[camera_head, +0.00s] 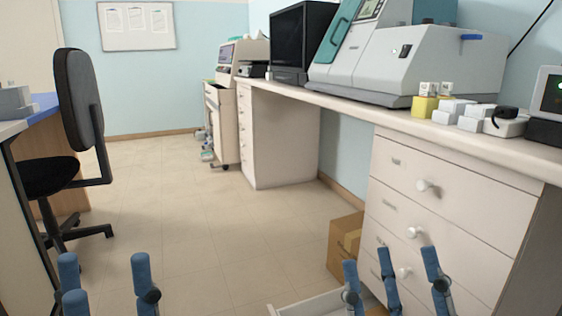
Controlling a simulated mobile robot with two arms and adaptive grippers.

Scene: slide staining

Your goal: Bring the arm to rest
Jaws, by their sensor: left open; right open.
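My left gripper (104,272) is at the bottom left of the head view, with its blue fingers pointing up and spread apart. It is open, with nothing seen between the fingers. My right gripper (391,270) is at the bottom right, in front of the white drawer cabinet (440,205). Its blue fingers are also spread, and it holds nothing that I can see. Both arms below the fingers are cut off by the picture's lower edge.
A long counter (345,105) on the right bears a large grey machine (400,65) and small boxes. A pale drawer or tray edge (310,304) and a cardboard box (344,240) are low by the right gripper. A black chair (80,105) stands left. The middle floor (205,215) is clear.

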